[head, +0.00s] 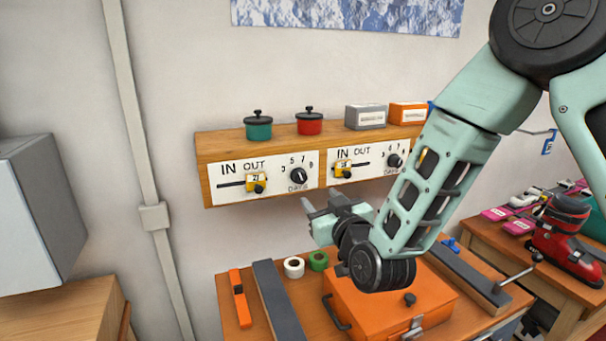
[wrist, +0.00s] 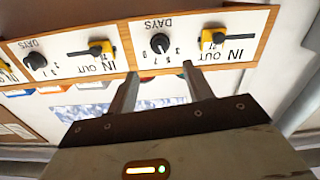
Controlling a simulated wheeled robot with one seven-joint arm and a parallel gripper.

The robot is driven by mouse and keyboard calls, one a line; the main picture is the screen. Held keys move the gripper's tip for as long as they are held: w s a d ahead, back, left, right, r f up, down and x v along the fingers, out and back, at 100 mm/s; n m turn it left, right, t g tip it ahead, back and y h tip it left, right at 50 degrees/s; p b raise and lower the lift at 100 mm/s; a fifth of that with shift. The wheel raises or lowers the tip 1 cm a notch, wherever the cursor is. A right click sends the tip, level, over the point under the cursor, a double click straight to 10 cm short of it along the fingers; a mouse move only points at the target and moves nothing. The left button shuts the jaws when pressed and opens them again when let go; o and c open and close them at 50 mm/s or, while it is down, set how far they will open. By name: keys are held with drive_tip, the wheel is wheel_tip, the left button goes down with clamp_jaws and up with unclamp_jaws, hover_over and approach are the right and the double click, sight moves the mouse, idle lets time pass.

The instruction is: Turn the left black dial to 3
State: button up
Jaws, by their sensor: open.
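The left black dial (head: 299,176) is a round knob on the left white panel (head: 229,191), above the word DAYS, with numbers from 3 upward arched over it. A pale mark shows on the knob, but I cannot tell which number it points to. The dial also shows in the upside-down wrist view (wrist: 160,43), just beyond and between my fingertips. My gripper (head: 311,209) is open and empty, below and in front of the dial and apart from it. Its two fingers also show in the wrist view (wrist: 160,73).
Beside the dial is a yellow slider (head: 256,183) in an IN/OUT slot. The right panel has another black dial (head: 395,160) and yellow slider (head: 343,168). A green pot (head: 258,129) and red pot (head: 309,125) stand on the shelf above. An orange box (head: 385,300) lies below my arm.

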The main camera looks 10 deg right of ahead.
sight(302, 179)
drive_tip(key=p+x, duration=0.4)
drive_tip(key=x, duration=0.5)
drive_tip(key=shift+w+a+r, duration=0.1)
drive_tip(key=shift+w+r, duration=0.05)
drive_tip(key=shift+w, duration=0.25)
drive_tip(key=shift+p+x, duration=0.35)
drive_tip(key=shift+x, duration=0.45)
drive_tip(key=c, duration=1)
